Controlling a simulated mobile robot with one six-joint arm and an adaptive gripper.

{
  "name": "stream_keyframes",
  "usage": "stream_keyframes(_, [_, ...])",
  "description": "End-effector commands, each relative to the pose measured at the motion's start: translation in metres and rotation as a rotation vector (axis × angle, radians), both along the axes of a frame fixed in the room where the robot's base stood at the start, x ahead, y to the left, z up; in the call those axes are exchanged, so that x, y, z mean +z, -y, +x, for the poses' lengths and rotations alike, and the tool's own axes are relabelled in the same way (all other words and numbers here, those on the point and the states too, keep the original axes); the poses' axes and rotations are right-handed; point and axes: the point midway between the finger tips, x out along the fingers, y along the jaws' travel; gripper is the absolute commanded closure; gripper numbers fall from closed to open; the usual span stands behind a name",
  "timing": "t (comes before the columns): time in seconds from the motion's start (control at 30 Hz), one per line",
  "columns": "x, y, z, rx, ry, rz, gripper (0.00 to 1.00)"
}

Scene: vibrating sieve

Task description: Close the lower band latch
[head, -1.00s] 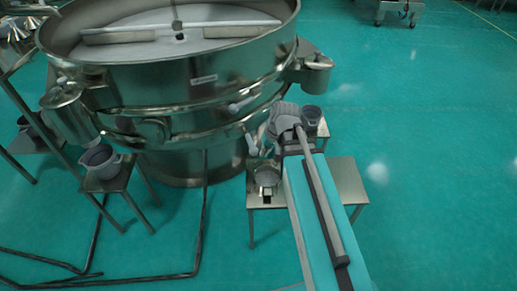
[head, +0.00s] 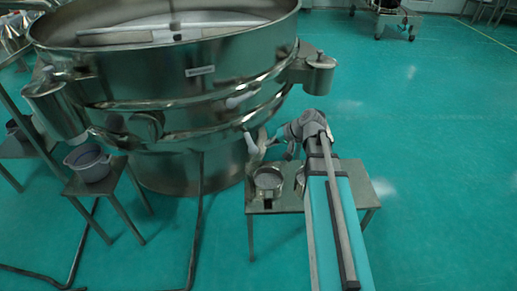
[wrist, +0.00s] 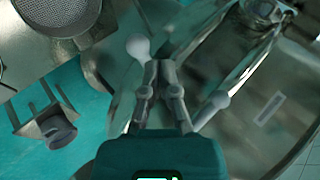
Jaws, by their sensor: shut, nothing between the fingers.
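The lower band latch (head: 251,146) is a pale grey lever with a rounded end, sticking out from the lower band of the steel sieve (head: 175,95). In the wrist view its pale round end (wrist: 138,46) is just left of the fingertips. My gripper (head: 272,139) is to its right in the head view, very near it. In the wrist view my gripper (wrist: 163,66) has its fingers together, with nothing between them. I cannot tell whether they touch the lever. The upper latch (head: 241,98) lies along the upper band, and also shows in the wrist view (wrist: 214,104).
A small steel table (head: 349,192) with containers (head: 268,178) stands under my arm. A grey pot (head: 88,162) stands on a stool at left. A spout (head: 318,72) juts from the sieve's right side. The green floor at right is clear.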

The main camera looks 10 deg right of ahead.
Motion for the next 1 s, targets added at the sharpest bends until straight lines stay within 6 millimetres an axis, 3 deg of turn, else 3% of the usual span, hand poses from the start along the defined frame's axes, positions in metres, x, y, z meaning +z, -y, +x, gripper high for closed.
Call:
stream_keyframes(0.03, [-0.011,0.006,0.006,-0.012,0.014,0.021,1.00])
stream_keyframes(0.5, [-0.040,0.051,0.044,-0.120,0.153,0.211,1.00])
stream_keyframes(0.8, [-0.051,0.081,0.061,-0.185,0.232,0.311,1.00])
stream_keyframes(1.0, [-0.052,0.091,0.066,-0.206,0.259,0.341,1.00])
